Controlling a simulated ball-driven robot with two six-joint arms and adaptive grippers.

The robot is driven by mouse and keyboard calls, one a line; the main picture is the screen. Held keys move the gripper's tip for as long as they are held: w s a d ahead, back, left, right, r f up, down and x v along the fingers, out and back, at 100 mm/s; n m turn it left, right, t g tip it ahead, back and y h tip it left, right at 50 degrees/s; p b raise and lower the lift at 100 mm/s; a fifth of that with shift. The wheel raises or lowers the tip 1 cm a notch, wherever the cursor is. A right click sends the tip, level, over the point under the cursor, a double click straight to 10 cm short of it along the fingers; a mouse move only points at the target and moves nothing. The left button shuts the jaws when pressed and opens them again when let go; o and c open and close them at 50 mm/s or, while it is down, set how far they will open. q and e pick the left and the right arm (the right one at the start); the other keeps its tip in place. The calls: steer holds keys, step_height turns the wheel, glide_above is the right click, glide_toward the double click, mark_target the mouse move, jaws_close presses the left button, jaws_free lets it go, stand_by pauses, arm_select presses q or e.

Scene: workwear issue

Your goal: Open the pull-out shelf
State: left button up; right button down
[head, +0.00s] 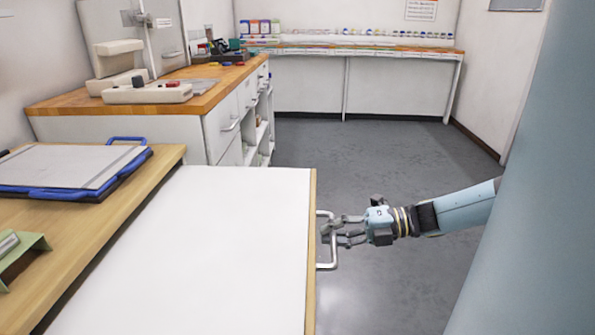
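The pull-out shelf (200,240) is a white flat panel with a thin wooden front edge. It sticks out to the right from under the wooden worktop (110,225) at the left. A metal bar handle (331,262) is fixed to its front edge. My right gripper (328,230) comes in from the right, with its grey fingers at the far half of the handle, overlapping the bar. A gap shows between the finger links, but whether the tips grip the bar is not clear. My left gripper is not in view.
A blue-edged board or tray (70,168) and a green object (18,255) lie on the worktop. A white cabinet (165,132) with a wooden top stands beyond the shelf. A long bench (355,52) lines the back wall. The grey floor (380,155) between is clear.

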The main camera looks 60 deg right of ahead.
steer(key=shift+s+d, duration=0.2)
steer(key=shift+s, duration=0.05)
steer(key=c, duration=1.3)
jaws_free()
steer(key=shift+c, duration=0.2)
steer(key=v, duration=1.2)
steer(key=shift+f, duration=0.1)
